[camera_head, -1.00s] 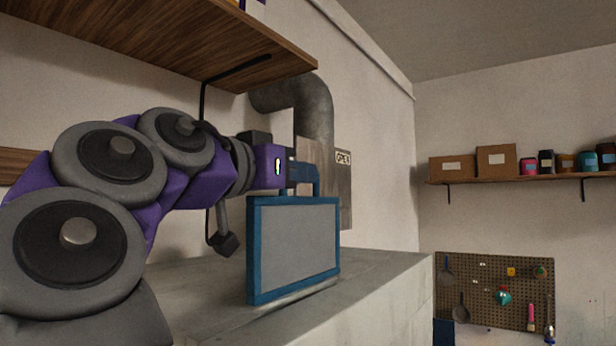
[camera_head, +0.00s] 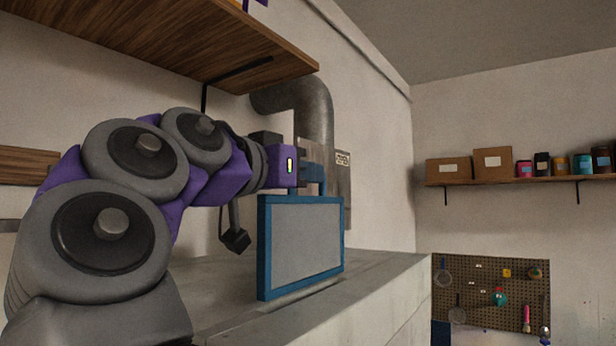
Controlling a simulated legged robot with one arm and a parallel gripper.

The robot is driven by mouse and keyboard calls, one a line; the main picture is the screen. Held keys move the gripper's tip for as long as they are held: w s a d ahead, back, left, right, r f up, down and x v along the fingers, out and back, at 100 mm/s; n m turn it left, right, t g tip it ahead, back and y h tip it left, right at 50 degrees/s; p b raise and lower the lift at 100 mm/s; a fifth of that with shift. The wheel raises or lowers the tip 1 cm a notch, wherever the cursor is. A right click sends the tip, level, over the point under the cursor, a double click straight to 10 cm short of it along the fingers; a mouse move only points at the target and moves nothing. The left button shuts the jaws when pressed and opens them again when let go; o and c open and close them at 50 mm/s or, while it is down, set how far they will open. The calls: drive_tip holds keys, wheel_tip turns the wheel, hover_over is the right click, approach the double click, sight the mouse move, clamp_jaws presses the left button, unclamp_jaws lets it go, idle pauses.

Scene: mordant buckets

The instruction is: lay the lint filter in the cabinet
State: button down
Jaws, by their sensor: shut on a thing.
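The lint filter (camera_head: 306,243) is a flat grey panel in a blue frame with a blue handle at its top. It stands upright, close above the concrete counter; I cannot tell if its lower edge touches. My gripper (camera_head: 308,174), at the end of my purple and grey arm, is shut on the filter's handle. The fingertips are partly hidden. No cabinet can be made out clearly; a grey metal panel with a small label (camera_head: 343,158) is on the wall behind the gripper.
The concrete counter (camera_head: 375,272) runs along the wall, clear to the right of the filter. A wooden shelf (camera_head: 200,45) hangs above my arm, near a grey duct pipe (camera_head: 318,110). A far shelf (camera_head: 540,182) holds boxes and jars above a pegboard (camera_head: 480,295) with tools.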

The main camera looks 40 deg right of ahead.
drive_tip(key=shift+a, duration=1)
drive_tip(key=shift+d+f, duration=0.1)
drive_tip(key=shift+d, duration=0.6)
drive_tip(key=shift+d+f, duration=0.15)
drive_tip(key=shift+d, duration=0.15)
drive_tip(key=shift+a+f+b, duration=0.1)
drive_tip(key=shift+f+b, duration=0.15)
drive_tip(key=shift+b, duration=0.15)
drive_tip(key=shift+a+f, duration=0.1)
drive_tip(key=shift+a, duration=0.6)
drive_tip(key=shift+d+r, duration=0.1)
drive_tip(key=shift+r, duration=0.2)
drive_tip(key=shift+d, duration=0.85)
idle(1.1)
